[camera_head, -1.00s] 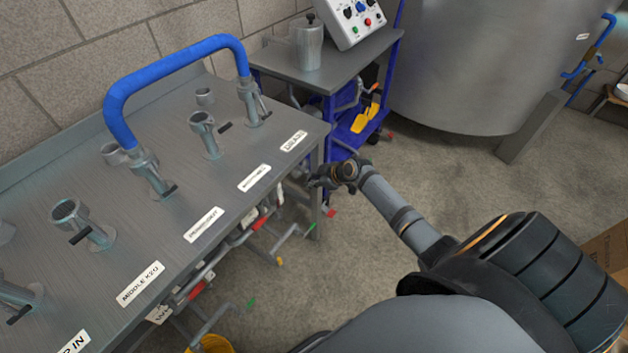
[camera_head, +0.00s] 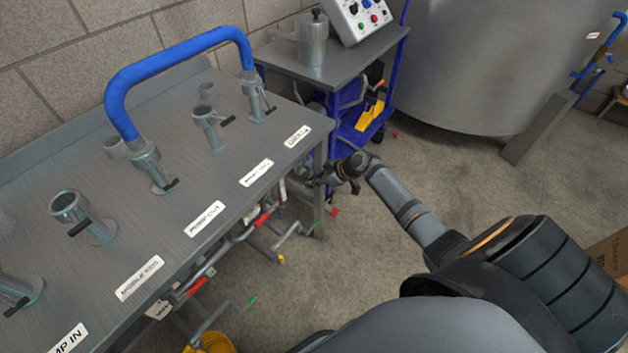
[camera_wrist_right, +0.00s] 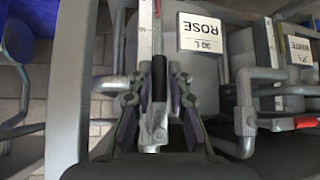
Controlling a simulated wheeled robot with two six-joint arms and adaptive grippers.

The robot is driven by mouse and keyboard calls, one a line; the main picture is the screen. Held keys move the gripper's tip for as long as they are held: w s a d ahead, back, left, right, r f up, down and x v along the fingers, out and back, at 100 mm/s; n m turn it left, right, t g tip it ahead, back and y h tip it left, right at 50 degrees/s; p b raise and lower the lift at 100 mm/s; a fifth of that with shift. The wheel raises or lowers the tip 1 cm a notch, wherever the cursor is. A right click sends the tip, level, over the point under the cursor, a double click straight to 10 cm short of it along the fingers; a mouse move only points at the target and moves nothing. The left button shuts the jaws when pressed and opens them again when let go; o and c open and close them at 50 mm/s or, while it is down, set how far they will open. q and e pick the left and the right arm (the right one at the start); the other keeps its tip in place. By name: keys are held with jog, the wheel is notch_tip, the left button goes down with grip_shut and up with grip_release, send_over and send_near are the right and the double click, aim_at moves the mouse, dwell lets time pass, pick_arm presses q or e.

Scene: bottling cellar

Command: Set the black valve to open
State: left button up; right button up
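The black-gripped lever (camera_wrist_right: 159,78) of a valve shows in the right wrist view, upright in the picture and between my fingers. It is on a grey metal fitting at the table's underside. My right gripper (camera_wrist_right: 159,92) has a finger on each side of the black grip, apart, with a narrow gap visible; I see no clear contact. In the head view my right gripper (camera_head: 322,182) is beside the right end of the steel table, below its top, and hides the lever there. My left gripper is not in view.
The steel panel table (camera_head: 170,232) carries labelled pipe ports and a blue hose (camera_head: 175,67). Red- and green-tipped levers stick out below its front edge. A blue cart (camera_head: 350,62) stands behind, a big tank (camera_head: 490,60) at the right. The floor in front is clear.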

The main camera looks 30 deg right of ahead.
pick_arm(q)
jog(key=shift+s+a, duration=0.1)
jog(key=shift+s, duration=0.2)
pick_arm(e)
jog(key=o, duration=0.3)
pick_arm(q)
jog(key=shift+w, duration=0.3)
pick_arm(e)
jog(key=shift+o, duration=0.2)
jog(key=v, duration=1.2)
